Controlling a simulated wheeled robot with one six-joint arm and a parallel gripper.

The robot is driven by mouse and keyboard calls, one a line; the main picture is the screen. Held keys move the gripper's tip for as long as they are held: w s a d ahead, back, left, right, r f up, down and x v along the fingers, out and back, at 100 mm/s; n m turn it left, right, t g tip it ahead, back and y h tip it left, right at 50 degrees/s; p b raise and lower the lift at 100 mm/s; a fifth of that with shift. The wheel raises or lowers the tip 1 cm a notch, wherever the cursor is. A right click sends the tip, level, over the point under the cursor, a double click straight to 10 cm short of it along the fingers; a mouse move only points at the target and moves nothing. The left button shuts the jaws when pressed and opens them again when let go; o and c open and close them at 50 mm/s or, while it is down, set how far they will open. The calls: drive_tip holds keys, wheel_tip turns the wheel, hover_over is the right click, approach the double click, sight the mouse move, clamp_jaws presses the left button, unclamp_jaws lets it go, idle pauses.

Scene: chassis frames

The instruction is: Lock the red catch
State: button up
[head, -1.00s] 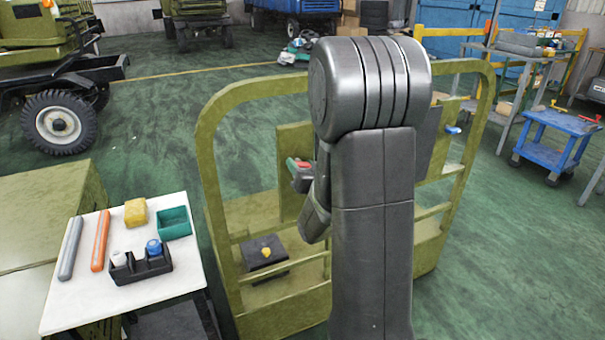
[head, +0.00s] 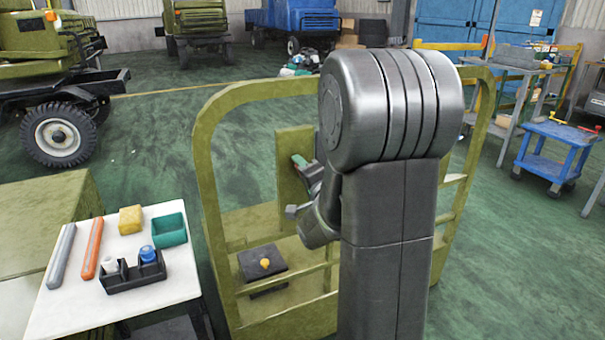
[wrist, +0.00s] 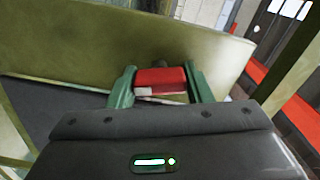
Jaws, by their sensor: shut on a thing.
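The red catch (wrist: 162,78) is a small red block with a pale patch at its lower left corner, in the middle of the wrist view. It sits against an olive panel (wrist: 75,42), which also shows upright inside the frame in the head view (head: 289,142). My gripper (wrist: 161,71) has its two green fingers on either side of the catch and is shut on it. In the head view my gripper (head: 300,161) is at the panel's right edge, partly hidden by my arm. The catch cannot be made out there.
An olive rail frame (head: 207,165) surrounds the panel, with a dark box with a yellow knob (head: 263,273) low inside. A white-topped table (head: 120,318) at left holds a green bin (head: 170,231), a black holder (head: 133,275) and rods.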

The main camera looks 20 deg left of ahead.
drive_tip(key=shift+m, duration=1.9)
drive_tip(key=o, duration=1)
drive_tip(key=v, duration=1.3)
drive_tip(key=shift+s+d+p, duration=0.25)
drive_tip(key=shift+s+p, duration=0.05)
drive_tip(key=shift+p, duration=0.05)
